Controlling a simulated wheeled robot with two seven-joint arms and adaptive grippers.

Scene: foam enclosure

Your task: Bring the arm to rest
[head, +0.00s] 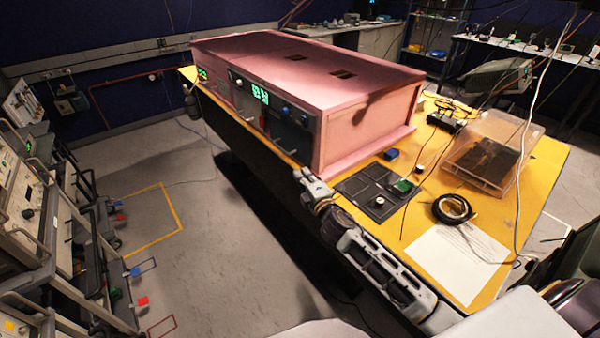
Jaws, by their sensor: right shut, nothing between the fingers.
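My right arm (385,275) reaches in from the lower right along the front edge of the yellow table (480,225). My right gripper (303,178) is at its far end, close in front of the pink foam enclosure (365,135), below its right front panel. Its fingers are small in the picture and shut, with nothing held. Whether it touches the table edge or panel I cannot tell. My left gripper is not in view.
On the table lie a dark mat (375,195) with a green board (404,186), a black cable coil (452,209), a white sheet (455,262) and a clear bin (492,150). Equipment racks (40,220) stand at left. The grey floor (215,265) between is largely open.

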